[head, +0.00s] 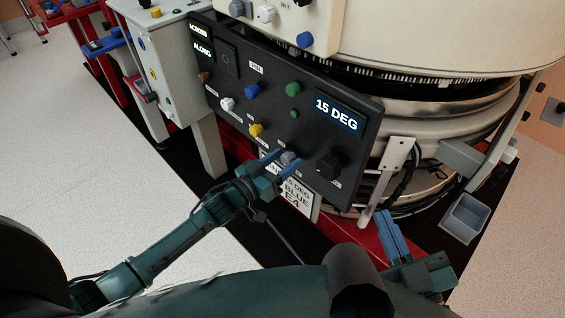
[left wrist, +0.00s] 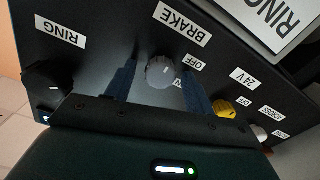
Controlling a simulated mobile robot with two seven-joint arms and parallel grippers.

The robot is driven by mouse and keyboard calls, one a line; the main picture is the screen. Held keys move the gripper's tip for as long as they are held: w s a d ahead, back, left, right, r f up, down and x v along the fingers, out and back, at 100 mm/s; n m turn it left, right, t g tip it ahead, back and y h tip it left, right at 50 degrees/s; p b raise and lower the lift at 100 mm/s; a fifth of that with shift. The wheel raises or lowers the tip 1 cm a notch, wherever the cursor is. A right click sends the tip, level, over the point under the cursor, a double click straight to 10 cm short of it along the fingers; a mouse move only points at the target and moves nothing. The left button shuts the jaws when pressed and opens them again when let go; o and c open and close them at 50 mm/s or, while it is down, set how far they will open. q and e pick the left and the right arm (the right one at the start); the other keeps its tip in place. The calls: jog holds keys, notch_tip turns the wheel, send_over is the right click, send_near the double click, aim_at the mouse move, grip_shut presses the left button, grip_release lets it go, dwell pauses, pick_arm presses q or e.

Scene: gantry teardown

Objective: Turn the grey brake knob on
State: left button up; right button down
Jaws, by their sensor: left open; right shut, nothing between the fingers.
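The grey brake knob (head: 289,157) sits low on the black control panel, between a yellow knob and a larger black knob. It also shows in the left wrist view (left wrist: 160,72), beside the labels BRAKE and OFF. My left gripper (head: 286,162) is open at the panel, with one blue finger on each side of the grey knob. In the left wrist view the fingers (left wrist: 158,84) flank the knob, with a gap visible on each side. I cannot tell how deep they reach. My right gripper (head: 385,222) is shut and empty, low at the right.
The control panel (head: 235,82) also carries yellow (head: 256,130), blue (head: 252,91), green (head: 293,89), white (head: 228,103) and black (head: 328,166) knobs. Its display (head: 337,115) reads 15 DEG. A placard (head: 298,198) hangs below. A grey bin (head: 465,217) is at the right.

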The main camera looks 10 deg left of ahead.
pick_arm(q)
jog(key=shift+c, duration=0.2)
jog(key=c, duration=0.9)
